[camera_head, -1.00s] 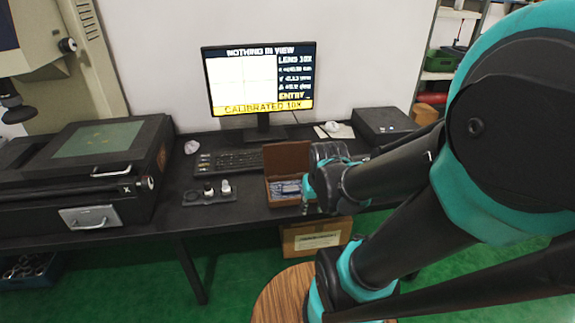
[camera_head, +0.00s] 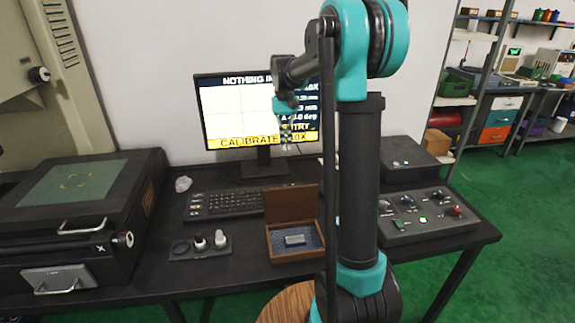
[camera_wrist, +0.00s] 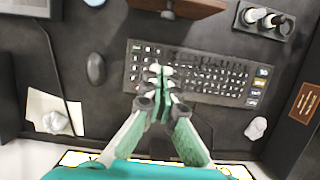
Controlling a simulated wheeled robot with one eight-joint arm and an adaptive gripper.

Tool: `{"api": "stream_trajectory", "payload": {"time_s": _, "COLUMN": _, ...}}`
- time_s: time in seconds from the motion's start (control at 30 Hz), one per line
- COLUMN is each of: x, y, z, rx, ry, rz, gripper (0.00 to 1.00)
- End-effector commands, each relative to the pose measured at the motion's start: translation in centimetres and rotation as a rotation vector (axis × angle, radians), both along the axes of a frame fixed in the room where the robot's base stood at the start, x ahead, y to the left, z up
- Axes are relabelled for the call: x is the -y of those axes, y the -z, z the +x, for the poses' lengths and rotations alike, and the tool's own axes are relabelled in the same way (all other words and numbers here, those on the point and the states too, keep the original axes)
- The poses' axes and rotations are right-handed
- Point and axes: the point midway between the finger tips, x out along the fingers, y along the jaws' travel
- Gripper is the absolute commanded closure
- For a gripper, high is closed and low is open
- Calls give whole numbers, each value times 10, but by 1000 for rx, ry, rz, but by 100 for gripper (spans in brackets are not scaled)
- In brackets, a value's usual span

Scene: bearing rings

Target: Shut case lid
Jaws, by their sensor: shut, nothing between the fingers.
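The wooden case (camera_head: 296,243) sits open on the black bench, with a small metal block (camera_head: 295,240) on its blue lining. Its brown lid (camera_head: 291,204) stands raised along the back edge, leaning slightly. My gripper (camera_head: 286,147) is up in front of the monitor, above and behind the lid, touching nothing. In the wrist view my gripper (camera_wrist: 159,70) has its fingers together and empty, over the keyboard. Part of the lid (camera_wrist: 188,7) shows at the top of that view; the inside of the case is hidden there.
The monitor (camera_head: 222,120) stands close behind my gripper. The keyboard (camera_head: 225,203) lies left of the case. A holder with small knobs (camera_head: 200,246) is beside the case, and a control box (camera_head: 425,213) is to the right. A large machine (camera_head: 60,215) fills the left.

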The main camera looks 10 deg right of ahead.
Motion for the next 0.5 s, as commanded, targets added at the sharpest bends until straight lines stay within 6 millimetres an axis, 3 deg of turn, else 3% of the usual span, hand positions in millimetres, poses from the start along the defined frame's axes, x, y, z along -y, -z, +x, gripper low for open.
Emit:
{"api": "stream_trajectory", "payload": {"time_s": 0.17, "x": 0, "y": 21, "z": -6, "rx": 0, "ry": 0, "rz": 0, "gripper": 100}}
{"api": "stream_trajectory", "payload": {"time_s": 0.5, "x": -1, "y": 85, "z": -22, "rx": 1, "ry": -1, "rz": 0, "gripper": 100}}
